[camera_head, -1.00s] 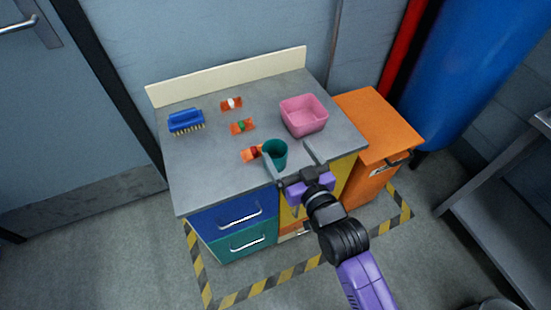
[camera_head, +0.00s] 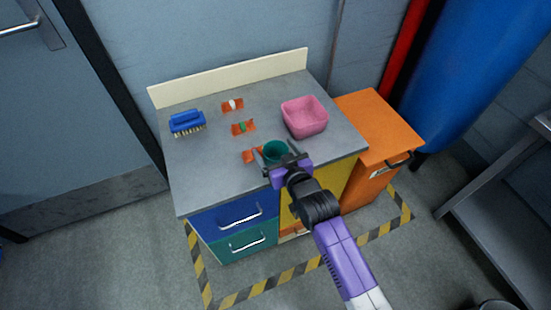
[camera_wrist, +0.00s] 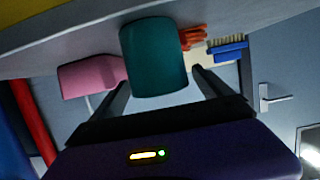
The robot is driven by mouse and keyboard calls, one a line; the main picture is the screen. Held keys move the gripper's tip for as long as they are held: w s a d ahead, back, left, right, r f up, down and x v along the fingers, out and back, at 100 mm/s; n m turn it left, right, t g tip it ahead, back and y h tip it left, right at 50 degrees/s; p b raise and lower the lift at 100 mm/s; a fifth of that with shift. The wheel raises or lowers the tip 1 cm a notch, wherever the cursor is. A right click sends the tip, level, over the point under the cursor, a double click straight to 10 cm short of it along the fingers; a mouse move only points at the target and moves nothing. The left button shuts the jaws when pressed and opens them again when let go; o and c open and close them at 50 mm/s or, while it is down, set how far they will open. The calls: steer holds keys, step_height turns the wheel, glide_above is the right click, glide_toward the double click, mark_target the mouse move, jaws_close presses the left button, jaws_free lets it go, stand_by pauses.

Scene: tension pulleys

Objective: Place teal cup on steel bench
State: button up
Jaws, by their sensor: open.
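The teal cup (camera_head: 275,149) stands upright on the grey top of a drawer cabinet, near its front edge. My gripper (camera_head: 278,157) is open, with its fingers spread on either side of the cup. My gripper's body partly hides the cup's lower part. In the wrist view the teal cup (camera_wrist: 154,58) appears ahead between the two open fingers, with gaps at both sides. A grey metal bench (camera_head: 505,190) stands at the right edge of the head view; only part of it shows.
A pink bin (camera_head: 304,117) stands right of the cup on the cabinet top (camera_head: 205,180). Small orange pieces (camera_head: 243,127) lie left of and behind it, one close beside the cup. A blue brush (camera_head: 186,122) lies at the left. An orange cabinet (camera_head: 380,125) stands to the right.

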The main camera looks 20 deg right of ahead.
steer(key=c, duration=1.6)
